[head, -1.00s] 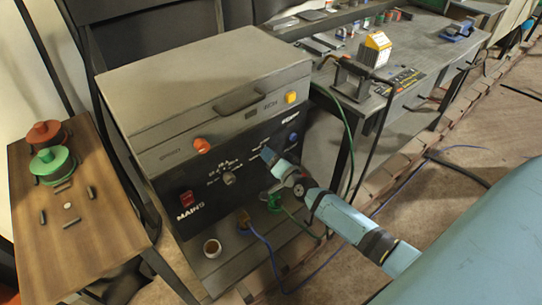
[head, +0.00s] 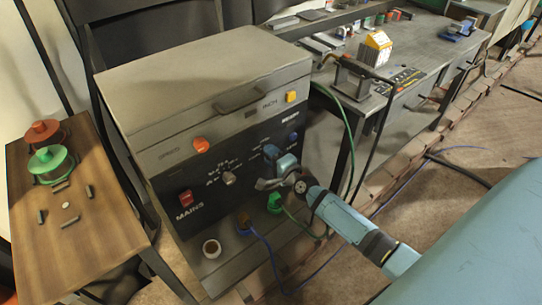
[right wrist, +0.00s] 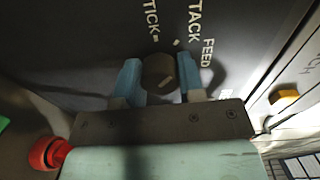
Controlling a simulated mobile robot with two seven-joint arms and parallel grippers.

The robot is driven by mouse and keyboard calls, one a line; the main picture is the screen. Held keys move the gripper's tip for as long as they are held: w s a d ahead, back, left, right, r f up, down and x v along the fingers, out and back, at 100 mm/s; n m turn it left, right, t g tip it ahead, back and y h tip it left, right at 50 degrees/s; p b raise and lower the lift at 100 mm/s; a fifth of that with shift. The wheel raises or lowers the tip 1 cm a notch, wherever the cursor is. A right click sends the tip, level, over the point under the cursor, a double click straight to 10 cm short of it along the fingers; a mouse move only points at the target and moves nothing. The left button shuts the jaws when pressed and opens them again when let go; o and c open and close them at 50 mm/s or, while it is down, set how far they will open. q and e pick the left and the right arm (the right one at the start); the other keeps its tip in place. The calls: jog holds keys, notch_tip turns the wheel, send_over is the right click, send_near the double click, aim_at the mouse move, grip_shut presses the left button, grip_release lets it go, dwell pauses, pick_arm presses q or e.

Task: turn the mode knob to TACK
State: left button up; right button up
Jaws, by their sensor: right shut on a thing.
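The mode knob (right wrist: 157,70) is a dark round knob on the black front panel. In the right wrist view a pale mark shows on the lower part of its face, away from the printed words TACK (right wrist: 194,18) and STICK above it. My right gripper (right wrist: 159,82) is shut on the knob, with one light-blue finger on each side. In the head view my right gripper (head: 275,170) is against the right part of the panel and hides the knob. My left gripper is not in view.
The machine (head: 210,90) also has a grey knob (head: 228,178), a red mains switch (head: 186,198), an orange button (head: 201,145) and a yellow button (head: 291,97). Green (head: 275,202) and blue cable plugs sit below my gripper. A wooden table (head: 100,235) stands left.

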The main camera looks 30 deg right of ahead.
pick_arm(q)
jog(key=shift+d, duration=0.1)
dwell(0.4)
pick_arm(e)
jog(key=o, duration=0.9)
jog(key=s, duration=1.4)
jog(key=shift+d+r, duration=0.2)
jog(key=shift+d, duration=0.15)
jog(key=s+a+f+n+g+y, duration=0.15)
jog(key=s+a+n+g, duration=0.35)
jog(key=a+n, duration=0.5)
jog(key=s+a+f+n+g+y, duration=0.1)
jog(key=s+a+f+n+g, duration=0.15)
jog(key=s+a+n, duration=0.65)
pick_arm(q)
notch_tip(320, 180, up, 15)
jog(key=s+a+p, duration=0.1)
jog(key=p, duration=1.9)
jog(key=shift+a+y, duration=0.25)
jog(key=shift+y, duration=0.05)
pick_arm(e)
jog(key=shift+n+t, duration=0.35)
jog(key=shift+n, duration=0.15)
jog(key=r, duration=0.4)
jog(key=d+r, duration=0.1)
jog(key=r, duration=0.9)
jog(key=shift+w+d+r, duration=0.15)
jog(key=shift+w+r, duration=0.05)
